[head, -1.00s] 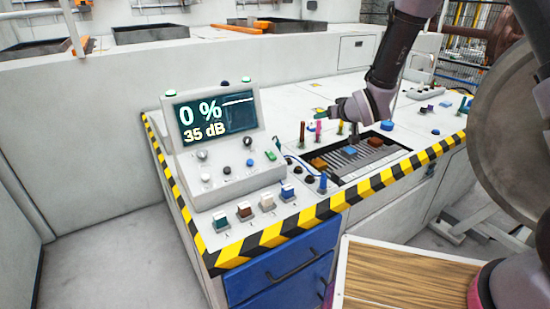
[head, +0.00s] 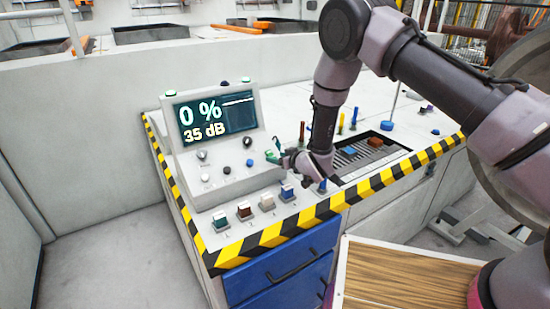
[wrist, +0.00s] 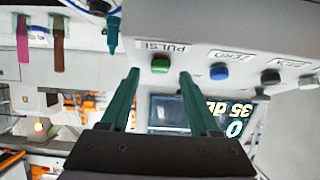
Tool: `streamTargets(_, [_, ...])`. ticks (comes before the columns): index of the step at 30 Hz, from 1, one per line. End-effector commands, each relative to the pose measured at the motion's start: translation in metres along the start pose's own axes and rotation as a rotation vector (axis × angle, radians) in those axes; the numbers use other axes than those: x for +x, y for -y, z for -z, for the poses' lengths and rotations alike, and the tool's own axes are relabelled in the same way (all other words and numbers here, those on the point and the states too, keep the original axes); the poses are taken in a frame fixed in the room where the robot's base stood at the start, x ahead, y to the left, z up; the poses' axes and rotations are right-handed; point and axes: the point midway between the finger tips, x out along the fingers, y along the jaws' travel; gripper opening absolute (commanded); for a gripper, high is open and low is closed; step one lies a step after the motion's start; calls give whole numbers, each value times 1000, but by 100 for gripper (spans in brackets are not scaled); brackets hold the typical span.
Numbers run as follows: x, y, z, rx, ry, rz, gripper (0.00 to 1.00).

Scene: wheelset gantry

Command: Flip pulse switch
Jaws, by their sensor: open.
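The pulse switch is a green knob (wrist: 160,63) beside an upside-down label reading PULSE in the wrist view. My gripper (wrist: 158,74) is open, with its teal fingers spread and the green knob showing between their tips. Whether the fingers touch it cannot be told. The console screen (head: 215,118) reads 0 % and 35 dB.
A row of coloured rocker switches (head: 244,211) lies in front. A recessed slotted tray (head: 392,141) and upright coloured handles (head: 341,124) are to the right.

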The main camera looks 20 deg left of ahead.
Motion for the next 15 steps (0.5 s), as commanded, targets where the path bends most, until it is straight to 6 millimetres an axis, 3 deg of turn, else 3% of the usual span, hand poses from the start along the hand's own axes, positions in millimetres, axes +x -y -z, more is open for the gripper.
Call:
streamTargets(6, [20,0,0,-1,0,1,62])
streamTargets(15, [22,0,0,0,1,0,62])
